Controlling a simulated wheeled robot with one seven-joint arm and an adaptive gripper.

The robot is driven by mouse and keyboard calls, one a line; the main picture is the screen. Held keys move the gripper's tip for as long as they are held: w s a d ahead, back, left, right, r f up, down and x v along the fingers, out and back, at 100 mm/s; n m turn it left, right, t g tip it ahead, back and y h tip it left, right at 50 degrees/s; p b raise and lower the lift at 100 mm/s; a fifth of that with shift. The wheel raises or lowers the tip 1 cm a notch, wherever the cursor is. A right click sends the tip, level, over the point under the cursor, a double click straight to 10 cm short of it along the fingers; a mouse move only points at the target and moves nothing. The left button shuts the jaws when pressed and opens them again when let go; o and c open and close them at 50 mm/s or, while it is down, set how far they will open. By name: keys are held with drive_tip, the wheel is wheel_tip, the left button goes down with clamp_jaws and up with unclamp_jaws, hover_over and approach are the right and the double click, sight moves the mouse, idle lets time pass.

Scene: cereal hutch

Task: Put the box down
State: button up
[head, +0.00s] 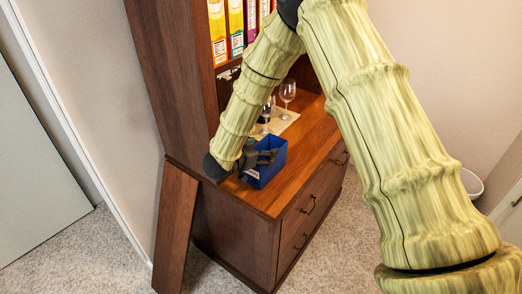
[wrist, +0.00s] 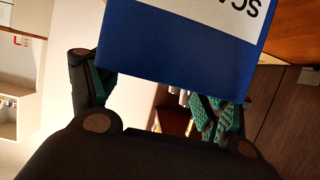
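The blue box (head: 268,163) is at the left end of the wooden hutch counter (head: 254,197). Whether its base touches the counter or is just above it, I cannot tell. My dark gripper (head: 258,158) is at the box, with its fingers at the box's upper part. In the wrist view the blue box (wrist: 185,48) fills the upper middle, with a white label and black upside-down letters. My gripper (wrist: 155,98) has one finger at the box's left edge and the other partly hidden behind its lower right. It appears shut on the box.
Wine glasses (head: 287,91) stand on a light mat (head: 284,122) behind the box. Cereal boxes (head: 236,27) line the shelf above. A wooden panel (head: 174,228) leans against the hutch's left side. The counter's front right part (head: 318,137) is clear.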

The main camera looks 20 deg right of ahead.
drive_tip(key=shift+o, duration=1)
drive_tip(key=b+v, duration=0.1)
drive_tip(key=v, duration=1.1)
drive_tip(key=shift+r+b, duration=0.25)
drive_tip(key=shift+b, duration=0.05)
